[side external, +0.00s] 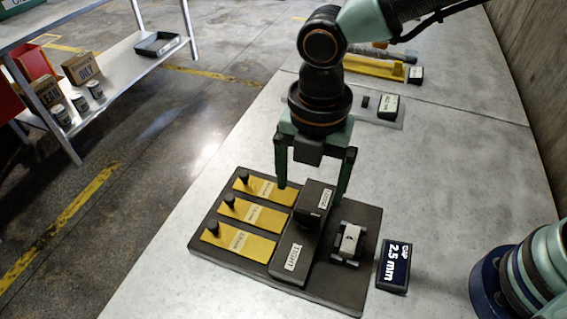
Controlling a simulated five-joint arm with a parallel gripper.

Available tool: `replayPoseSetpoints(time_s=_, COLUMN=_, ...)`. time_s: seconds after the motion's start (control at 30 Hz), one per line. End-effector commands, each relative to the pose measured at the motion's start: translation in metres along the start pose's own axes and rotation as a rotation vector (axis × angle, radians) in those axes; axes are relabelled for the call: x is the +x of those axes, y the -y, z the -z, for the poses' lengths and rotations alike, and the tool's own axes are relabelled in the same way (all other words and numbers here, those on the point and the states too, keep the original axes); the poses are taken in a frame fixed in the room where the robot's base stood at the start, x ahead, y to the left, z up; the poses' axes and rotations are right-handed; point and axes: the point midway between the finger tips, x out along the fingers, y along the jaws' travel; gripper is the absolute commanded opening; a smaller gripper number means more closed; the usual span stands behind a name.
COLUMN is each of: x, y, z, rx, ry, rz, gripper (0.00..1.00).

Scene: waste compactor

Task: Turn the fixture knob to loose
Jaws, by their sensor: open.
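The fixture is a dark base board (335,298) on the grey bench. It carries a long dark block with a white "TIGHT" label (292,257) at its near end and another white label, which looks like "LOOSE" (325,198), at its far end. A dark knob (309,217) sits on this block between the labels; its exact pointing direction is hard to make out. My gripper (311,193) points down above the far part of the block. Its two fingers are apart, one on each side of the block, with nothing visibly held. Contact with the knob cannot be told.
Three yellow plates (239,241) with black pegs lie left of the block. A small clamp with a pale piece (350,240) is at its right. A "GAP 2.5 mm" sign (394,266) stands beside the board. Other fixtures (375,68) are farther back. The near-left bench is clear.

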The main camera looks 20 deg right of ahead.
Motion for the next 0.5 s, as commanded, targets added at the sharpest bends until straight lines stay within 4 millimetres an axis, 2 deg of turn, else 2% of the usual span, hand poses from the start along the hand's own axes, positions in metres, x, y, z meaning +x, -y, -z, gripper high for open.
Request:
replayPoseSetpoints(time_s=0.03, x=-0.011, y=-0.001, z=0.000, rx=0.000, ry=0.000, rz=-0.006, gripper=0.93)
replayPoseSetpoints(time_s=0.2, x=-0.038, y=-0.001, z=0.000, rx=-0.001, ry=0.000, rz=-0.004, gripper=0.93)
replayPoseSetpoints(time_s=0.33, x=-0.050, y=0.000, z=0.000, rx=-0.001, ry=0.000, rz=-0.001, gripper=0.93)
replayPoseSetpoints(time_s=0.5, x=-0.055, y=0.000, z=0.000, rx=-0.001, ry=0.000, rz=0.000, gripper=0.93)
